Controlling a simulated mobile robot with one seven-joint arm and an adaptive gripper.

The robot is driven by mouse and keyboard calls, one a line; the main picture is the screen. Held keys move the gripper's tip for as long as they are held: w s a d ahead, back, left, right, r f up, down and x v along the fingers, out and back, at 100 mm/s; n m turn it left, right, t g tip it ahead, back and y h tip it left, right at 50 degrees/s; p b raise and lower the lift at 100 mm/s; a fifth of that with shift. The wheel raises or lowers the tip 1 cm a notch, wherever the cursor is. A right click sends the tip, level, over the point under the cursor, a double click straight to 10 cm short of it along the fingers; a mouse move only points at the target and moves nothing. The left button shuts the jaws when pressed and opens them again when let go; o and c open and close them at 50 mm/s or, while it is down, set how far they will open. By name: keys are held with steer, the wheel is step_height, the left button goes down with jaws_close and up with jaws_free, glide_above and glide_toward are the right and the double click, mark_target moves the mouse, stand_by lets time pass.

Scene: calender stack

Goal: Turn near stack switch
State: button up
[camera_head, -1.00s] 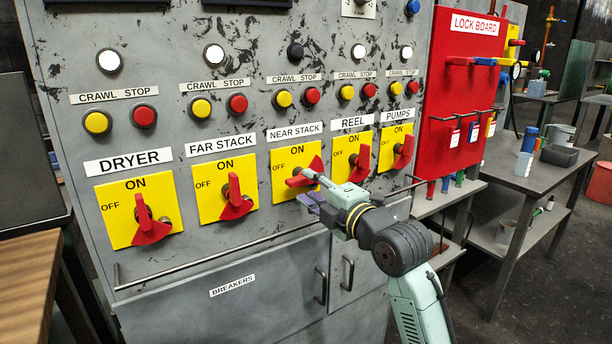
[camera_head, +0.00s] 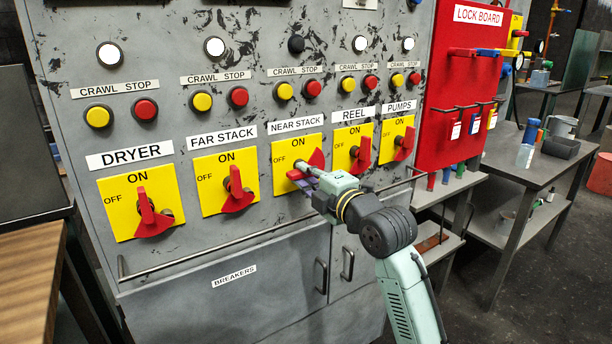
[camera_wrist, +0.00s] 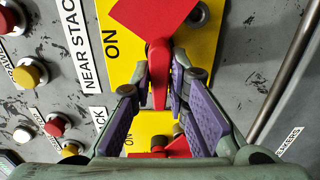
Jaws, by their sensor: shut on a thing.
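The near stack switch (camera_head: 316,160) is a red handle on a yellow plate marked ON and OFF, under the NEAR STACK label. It also shows in the wrist view (camera_wrist: 158,62). Its narrow lever points left, to the OFF side, and its wide red part lies to the right. My gripper (camera_head: 303,176) is at the lever, coming from the lower right. In the wrist view, the purple-padded fingers (camera_wrist: 160,90) are shut on the lever, one on each side. My fingers partly hide the lever in the head view.
The far stack switch (camera_head: 237,190) and reel switch (camera_head: 361,153) flank it, with levers upright toward ON. A metal rail (camera_head: 222,248) runs along the panel below the switches. The lamp (camera_head: 296,44) above NEAR STACK is dark; its neighbours are white.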

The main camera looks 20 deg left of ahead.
jaws_close()
steer(key=shift+m, duration=0.6)
steer(key=m, duration=0.4)
steer(key=r+m, duration=0.1)
steer(key=m, duration=0.3)
steer(key=shift+w+d+r, duration=0.15)
steer(key=shift+w, duration=0.05)
steer(key=m, duration=0.4)
steer(key=shift+w+d+r+p, duration=0.2)
steer(key=shift+w+p, duration=0.05)
steer(key=shift+p, duration=0.15)
steer(key=m, duration=0.2)
steer(key=m+p, duration=0.1)
steer(key=m, duration=0.1)
steer(key=shift+w+d+m, duration=0.2)
steer(key=shift+m, duration=0.1)
steer(key=shift+p, duration=0.35)
steer(key=o, duration=0.7)
jaws_free()
